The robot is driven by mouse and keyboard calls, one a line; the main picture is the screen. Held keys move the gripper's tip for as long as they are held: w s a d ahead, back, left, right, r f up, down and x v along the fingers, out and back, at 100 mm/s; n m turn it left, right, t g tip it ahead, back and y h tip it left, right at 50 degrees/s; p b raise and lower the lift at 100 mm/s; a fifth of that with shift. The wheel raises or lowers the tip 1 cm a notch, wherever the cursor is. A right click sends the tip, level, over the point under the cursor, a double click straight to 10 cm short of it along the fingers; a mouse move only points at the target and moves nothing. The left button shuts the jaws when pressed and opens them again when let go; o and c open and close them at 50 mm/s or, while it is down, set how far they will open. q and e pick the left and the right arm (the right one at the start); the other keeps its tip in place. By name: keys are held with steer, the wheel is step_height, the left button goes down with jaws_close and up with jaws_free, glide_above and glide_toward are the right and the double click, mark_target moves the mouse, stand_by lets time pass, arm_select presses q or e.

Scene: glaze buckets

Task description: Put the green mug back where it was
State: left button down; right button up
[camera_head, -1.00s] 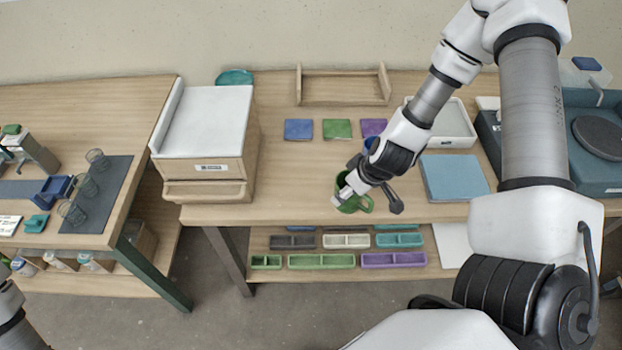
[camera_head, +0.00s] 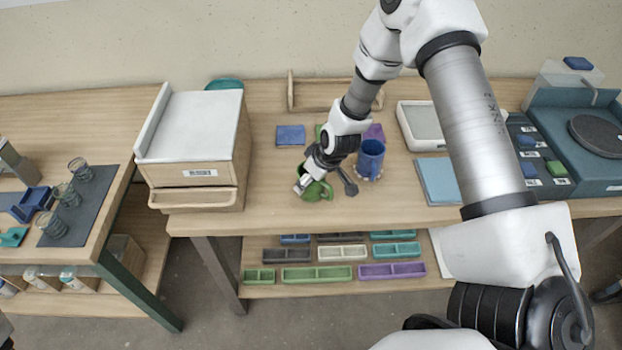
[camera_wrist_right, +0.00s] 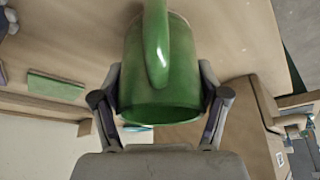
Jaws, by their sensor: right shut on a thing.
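The green mug (camera_head: 317,191) is near the front of the middle table, in my right gripper (camera_head: 307,182). In the right wrist view the mug (camera_wrist_right: 188,85) sits between the two fingers of the gripper (camera_wrist_right: 162,78), with its handle towards the camera. I cannot tell whether it touches the tabletop. A green square (camera_head: 318,130) behind it is mostly hidden by my right arm. A blue square (camera_head: 290,136) lies left of that and a purple square (camera_head: 376,131) lies right. My left gripper is out of view.
A blue mug (camera_head: 370,160) stands close to the right of my gripper, in front of the purple square. A drawer box (camera_head: 197,172) stands to the left, and a light blue board (camera_head: 438,181) lies to the right. The tabletop between box and green mug is clear.

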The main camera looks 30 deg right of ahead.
steer(key=o, duration=1.5)
steer(key=shift+f, duration=0.1)
steer(key=shift+o, duration=0.3)
